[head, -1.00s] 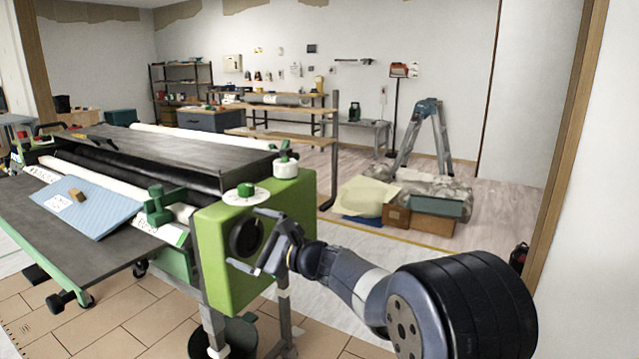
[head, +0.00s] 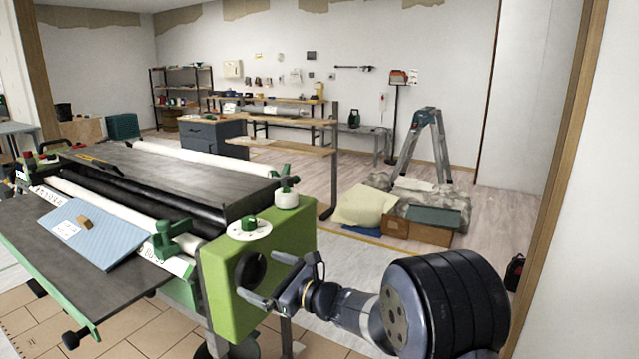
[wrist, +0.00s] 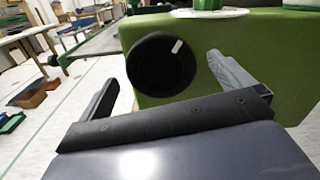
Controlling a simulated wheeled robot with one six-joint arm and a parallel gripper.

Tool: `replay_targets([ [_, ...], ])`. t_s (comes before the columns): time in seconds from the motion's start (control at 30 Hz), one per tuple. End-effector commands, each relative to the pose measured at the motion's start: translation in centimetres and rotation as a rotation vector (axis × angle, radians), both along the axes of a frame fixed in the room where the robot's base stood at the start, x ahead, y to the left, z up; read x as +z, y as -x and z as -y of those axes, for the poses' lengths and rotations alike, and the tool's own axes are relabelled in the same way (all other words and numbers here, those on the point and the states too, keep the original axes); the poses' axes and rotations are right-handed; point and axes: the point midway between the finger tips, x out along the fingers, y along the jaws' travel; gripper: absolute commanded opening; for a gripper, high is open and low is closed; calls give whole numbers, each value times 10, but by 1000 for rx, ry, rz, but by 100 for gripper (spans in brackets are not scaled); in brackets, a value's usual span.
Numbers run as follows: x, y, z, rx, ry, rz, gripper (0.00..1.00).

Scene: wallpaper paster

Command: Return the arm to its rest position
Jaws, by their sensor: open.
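My gripper (head: 286,281) is open and empty in front of the green end housing (head: 285,232) of the wallpaper paster. A round black knob (head: 250,271) sits on the housing's face, just beyond the fingertips. In the wrist view, the two fingers (wrist: 165,85) stand wide apart with the black knob (wrist: 161,64) between and beyond them; I see no grip on it. My arm reaches in from the lower right of the head view.
A stepladder (head: 424,150) and cardboard boxes (head: 415,230) stand behind right. A white wall (head: 580,200) closes the right side. Pale floor lies between.

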Motion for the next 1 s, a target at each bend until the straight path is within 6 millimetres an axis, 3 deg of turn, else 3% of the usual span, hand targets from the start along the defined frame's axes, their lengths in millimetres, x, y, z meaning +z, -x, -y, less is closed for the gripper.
replay_targets([
  [0.4, 0, 41, 71, -2, 1, 2, 100],
  [0.7, -2, 36, 64, 14, 73, 132, 100],
  [1.0, -2, 35, 64, 14, 79, 142, 100],
])
